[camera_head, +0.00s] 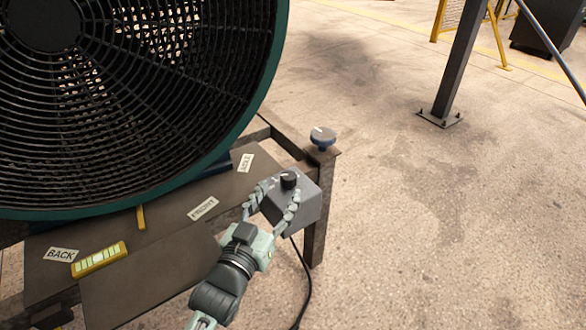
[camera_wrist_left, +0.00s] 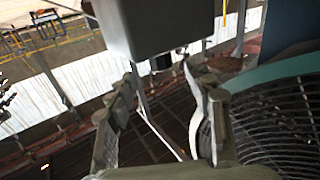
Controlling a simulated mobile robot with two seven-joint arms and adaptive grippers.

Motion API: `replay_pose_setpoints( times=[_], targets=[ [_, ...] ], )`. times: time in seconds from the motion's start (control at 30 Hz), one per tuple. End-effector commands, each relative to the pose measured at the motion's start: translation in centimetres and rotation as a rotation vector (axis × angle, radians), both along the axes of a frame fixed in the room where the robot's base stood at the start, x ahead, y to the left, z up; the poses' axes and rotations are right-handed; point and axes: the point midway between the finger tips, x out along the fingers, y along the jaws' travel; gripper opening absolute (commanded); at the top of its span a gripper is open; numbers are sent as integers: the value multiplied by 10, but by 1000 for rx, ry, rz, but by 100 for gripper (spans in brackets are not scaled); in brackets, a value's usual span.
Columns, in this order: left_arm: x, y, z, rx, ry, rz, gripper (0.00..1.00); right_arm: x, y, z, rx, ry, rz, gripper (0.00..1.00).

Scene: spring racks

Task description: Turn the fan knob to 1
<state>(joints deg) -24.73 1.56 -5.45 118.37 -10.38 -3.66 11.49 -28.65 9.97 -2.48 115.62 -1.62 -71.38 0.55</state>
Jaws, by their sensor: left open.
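The fan knob (camera_head: 288,180) is a small black dial on the top of a grey control box (camera_head: 308,205) at the table's right corner. My left gripper (camera_head: 279,191) is open, its two fingers reaching toward the box, one on each side of the knob in the picture. I cannot tell whether they touch it. The knob's markings are too small to read. In the left wrist view the open fingers (camera_wrist_left: 158,75) are apart below a grey box-like body (camera_wrist_left: 155,25). The large fan (camera_head: 120,90) with a black grille and green rim fills the upper left. My right gripper is not in view.
A black cable (camera_head: 306,280) hangs down. Open floor lies right.

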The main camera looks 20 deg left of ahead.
Motion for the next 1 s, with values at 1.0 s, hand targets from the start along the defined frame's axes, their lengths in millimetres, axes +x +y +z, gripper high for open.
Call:
replay_pose_setpoints(
  times=[1.0],
  targets=[
    [63,-6,0,0,0,-1,20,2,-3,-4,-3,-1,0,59]
  ],
)
